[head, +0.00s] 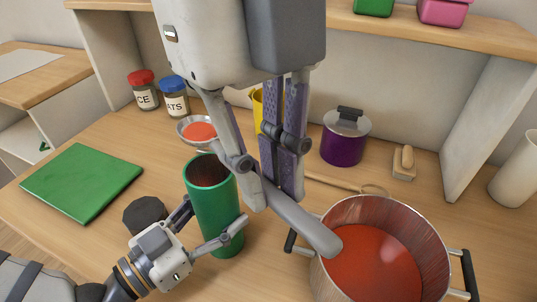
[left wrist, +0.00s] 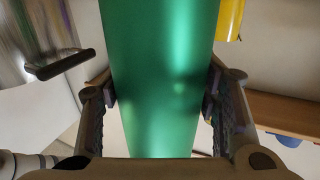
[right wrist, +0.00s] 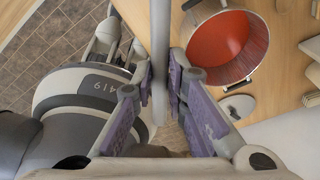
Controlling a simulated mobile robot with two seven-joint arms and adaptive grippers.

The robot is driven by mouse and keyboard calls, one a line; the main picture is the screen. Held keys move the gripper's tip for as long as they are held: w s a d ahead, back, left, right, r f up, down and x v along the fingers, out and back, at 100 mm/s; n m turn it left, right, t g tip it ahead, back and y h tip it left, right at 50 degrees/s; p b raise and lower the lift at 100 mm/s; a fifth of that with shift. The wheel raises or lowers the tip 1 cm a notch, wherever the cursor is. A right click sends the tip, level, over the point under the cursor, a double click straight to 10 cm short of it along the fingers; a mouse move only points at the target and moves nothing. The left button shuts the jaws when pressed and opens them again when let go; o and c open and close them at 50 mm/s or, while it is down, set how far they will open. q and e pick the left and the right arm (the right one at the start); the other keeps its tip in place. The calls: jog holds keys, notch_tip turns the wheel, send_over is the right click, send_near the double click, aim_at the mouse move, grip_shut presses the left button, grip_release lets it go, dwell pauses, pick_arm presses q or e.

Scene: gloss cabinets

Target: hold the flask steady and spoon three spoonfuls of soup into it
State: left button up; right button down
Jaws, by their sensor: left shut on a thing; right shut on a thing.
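The green flask (head: 215,215) stands upright on the counter with its mouth open and dark inside. My left gripper (head: 213,232) is shut around its lower part; the flask's green wall (left wrist: 165,75) fills the left wrist view between the fingers. My right gripper (head: 270,190) is shut on the grey handle of the spoon (head: 305,226). The spoon's bowl, holding red soup, shows just behind the flask mouth in the head view; its exact height and gap to the rim are unclear. The pot (head: 437,250) holds red soup (head: 375,262) and also shows in the right wrist view (right wrist: 245,65).
A dark round lid-like piece (head: 145,214) is left of the flask. A green mat (head: 82,182) and two jars (head: 175,100) are further left. A purple lidded pot (head: 345,140), a wooden utensil (head: 330,181) and a brush-like item (head: 403,163) lie behind the pot.

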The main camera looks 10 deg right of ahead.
jog(key=shift+f, duration=0.85)
pick_arm(q)
jog(key=shift+a, duration=0.1)
pick_arm(e)
jog(key=shift+w+d+g+y, duration=0.15)
jog(key=shift+g+y, duration=0.25)
jog(key=shift+y, duration=0.6)
jog(key=shift+a+r+t+h, duration=0.2)
jog(key=shift+r+t+h, duration=0.2)
jog(key=shift+r+h, duration=0.6)
pick_arm(q)
jog(key=o, duration=1.8)
jog(key=shift+c, duration=0.2)
pick_arm(e)
jog(key=shift+d+f, duration=0.1)
jog(key=shift+f, duration=0.05)
